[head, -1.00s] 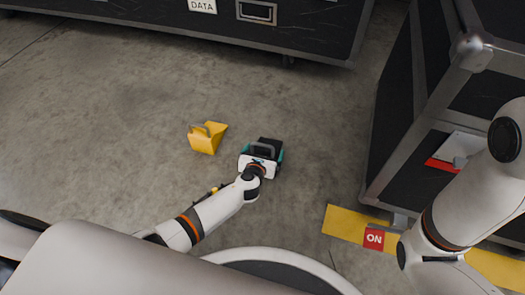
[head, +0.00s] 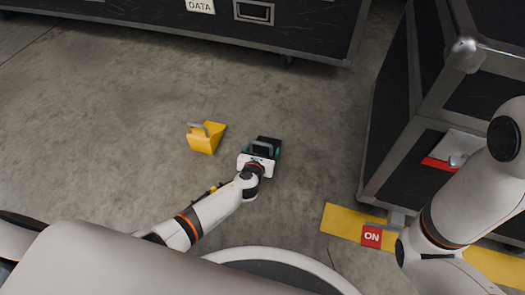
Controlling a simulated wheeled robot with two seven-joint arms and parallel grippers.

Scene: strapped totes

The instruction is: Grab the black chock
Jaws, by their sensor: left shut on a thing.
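The black chock (head: 268,143) is on the grey concrete floor near the middle of the head view, with a grey handle on top. My left gripper (head: 261,152) reaches it from below in the picture and is shut on it. The white gripper body hides the near part of the chock. My right arm comes in at the right edge; its gripper is out of the frame.
A yellow chock (head: 206,138) with a grey handle sits just left of the black one. A black case (head: 190,22) spans the back. Another black case (head: 400,120) stands at right. A yellow floor strip (head: 340,222) and a red ON block (head: 371,236) lie at lower right.

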